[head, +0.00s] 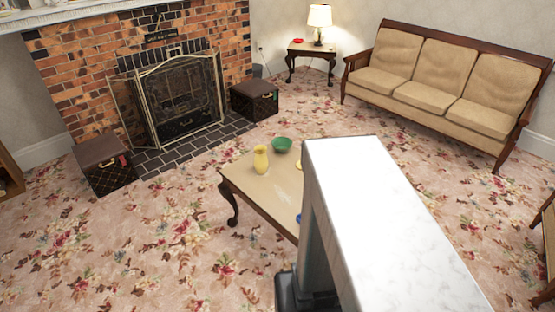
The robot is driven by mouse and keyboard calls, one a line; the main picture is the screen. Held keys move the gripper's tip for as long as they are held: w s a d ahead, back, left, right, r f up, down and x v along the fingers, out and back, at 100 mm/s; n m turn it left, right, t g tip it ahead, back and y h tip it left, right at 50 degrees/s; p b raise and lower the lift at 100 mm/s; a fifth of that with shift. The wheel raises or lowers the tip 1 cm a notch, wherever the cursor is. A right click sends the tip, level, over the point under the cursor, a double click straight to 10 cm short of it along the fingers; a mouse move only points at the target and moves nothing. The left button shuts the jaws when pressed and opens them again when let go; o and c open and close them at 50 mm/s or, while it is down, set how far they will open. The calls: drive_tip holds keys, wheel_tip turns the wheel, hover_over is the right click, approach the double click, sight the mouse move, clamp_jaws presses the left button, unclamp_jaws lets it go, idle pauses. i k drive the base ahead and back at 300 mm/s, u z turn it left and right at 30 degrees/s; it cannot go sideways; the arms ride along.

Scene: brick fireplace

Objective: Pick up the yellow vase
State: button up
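A large white and grey block (375,220), which may be part of my own body, hides the right part of the table.
A brick fireplace with a folding screen (180,95) stands at the back left, between two dark boxes (105,163) (255,99). A beige sofa (440,80) and a side table with a lamp (319,20) are at the back right. Flowered carpet left of the table is clear.

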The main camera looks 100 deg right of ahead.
sight(261, 161)
drive_tip(key=u, duration=0.45)
drive_tip(key=k, duration=0.2)
drive_tip(key=z, duration=2.2)
drive_tip(key=i, duration=0.95)
drive_tip(key=z, duration=0.1)
drive_tip(key=k, duration=0.3)
